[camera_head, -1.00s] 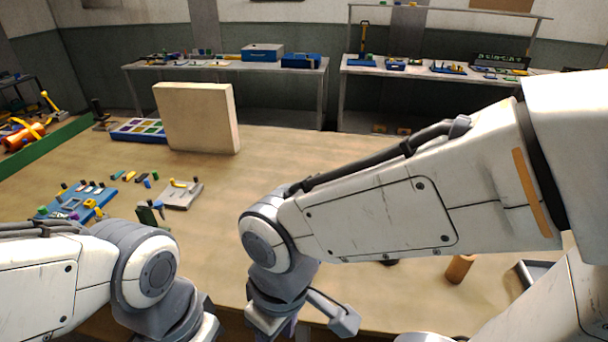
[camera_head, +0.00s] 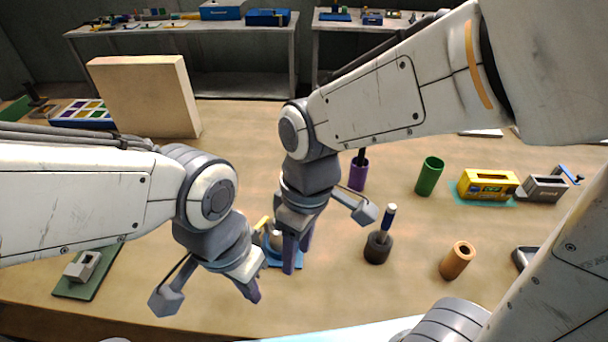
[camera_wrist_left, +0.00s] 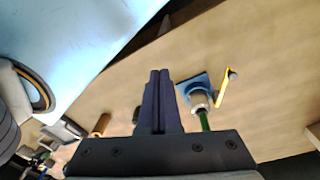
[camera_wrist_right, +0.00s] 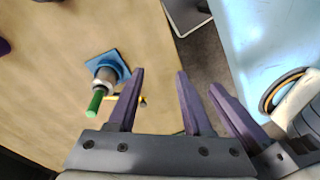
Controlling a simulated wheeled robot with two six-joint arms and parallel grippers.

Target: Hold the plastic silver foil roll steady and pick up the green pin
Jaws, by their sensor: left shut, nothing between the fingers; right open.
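A silver roll (camera_wrist_left: 199,98) stands on a small blue base (camera_head: 290,265) with a yellow lever (camera_wrist_left: 224,88) beside it. A green pin (camera_wrist_right: 95,102) extends from the roll's end; it also shows in the left wrist view (camera_wrist_left: 204,121). In the head view my arms largely hide the fixture, and the pin cannot be made out there. My left gripper (camera_head: 254,296) is shut and empty, in front of and left of the base, apart from the roll. My right gripper (camera_wrist_right: 160,73) is open and empty; its fingers stay beside the fixture without holding the roll or pin.
A purple cup (camera_head: 359,174), a green cup (camera_head: 429,176), a dark holder with a blue-handled tool (camera_head: 378,247) and an orange cylinder (camera_head: 457,260) stand to the right. A yellow block (camera_head: 487,184) is farther right. A large beige panel (camera_head: 150,95) stands at back left. My two grippers are close together.

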